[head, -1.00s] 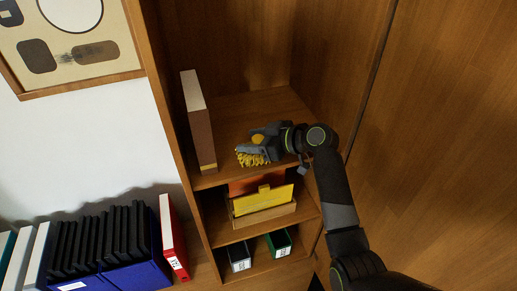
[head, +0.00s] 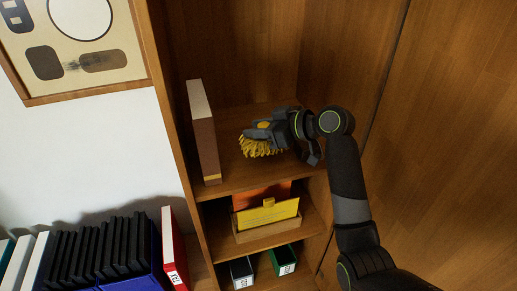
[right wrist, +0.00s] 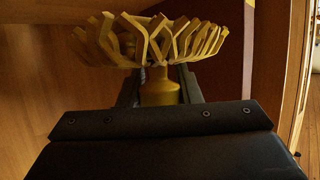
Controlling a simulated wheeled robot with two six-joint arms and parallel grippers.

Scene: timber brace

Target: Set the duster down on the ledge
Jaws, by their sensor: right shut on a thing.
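The duster (head: 262,147) has a yellow fringed head and sits in the jaws of my right gripper (head: 262,133) in the head view. The gripper is shut on it, over the ledge (head: 232,178), the wooden upper shelf of the cabinet. The right wrist view shows the yellow head (right wrist: 150,42) and its yellow neck (right wrist: 159,88) between the fingers. The fringe hangs close to the ledge; I cannot tell whether it touches. My left gripper is not in view.
A tall brown and white box file (head: 204,135) stands at the ledge's left end, left of the duster. Below are a wooden tray with yellow and orange folders (head: 267,215) and two labelled bins (head: 284,262). The cabinet's side wall is close on the right.

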